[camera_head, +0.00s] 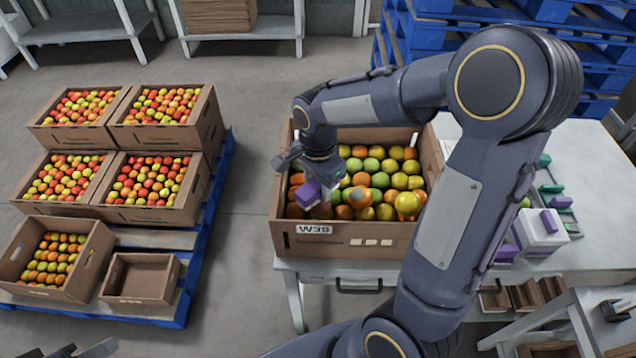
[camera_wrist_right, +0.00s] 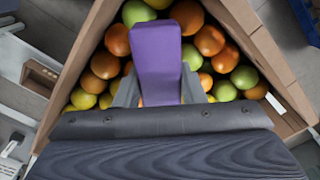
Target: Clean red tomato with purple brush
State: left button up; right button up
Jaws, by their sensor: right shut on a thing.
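My right gripper (camera_head: 322,184) is shut on the purple brush (camera_head: 309,194), above the front left part of a cardboard box (camera_head: 345,245) of tomatoes. The purple brush (camera_wrist_right: 158,60) also shows in the right wrist view, upright in the picture between the two fingers, over the tomatoes. The box holds green, yellow and orange tomatoes (camera_head: 385,180); I cannot pick out a clearly red one in it. The brush hides the tomatoes under it, and I cannot tell whether it touches them.
The box stands on a white table (camera_head: 590,255). A white block with purple parts (camera_head: 540,230) and green and purple items (camera_head: 552,190) lie at its right. A blue pallet (camera_head: 205,255) bears several tomato boxes and an empty box (camera_head: 142,278). Grey floor lies between pallet and table.

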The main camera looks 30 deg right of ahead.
jog(key=shift+f+b, duration=0.35)
jog(key=shift+f, duration=0.05)
dwell(0.5)
jog(key=shift+d, duration=0.15)
jog(key=shift+w+d, duration=0.25)
jog(key=shift+d, duration=0.65)
jog(key=shift+s+a, duration=0.3)
jog(key=shift+a, duration=0.8)
jog(key=shift+s+a, duration=0.25)
jog(key=shift+a, duration=0.8)
jog(key=shift+d, duration=0.1)
jog(key=shift+w+d, duration=0.3)
jog(key=shift+d, duration=0.75)
jog(key=shift+w+d, duration=0.25)
jog(key=shift+d, duration=0.75)
jog(key=shift+a, duration=0.15)
jog(key=shift+s+a, duration=0.3)
jog(key=shift+a, duration=0.7)
jog(key=shift+s+a, duration=0.25)
jog(key=shift+a, duration=0.75)
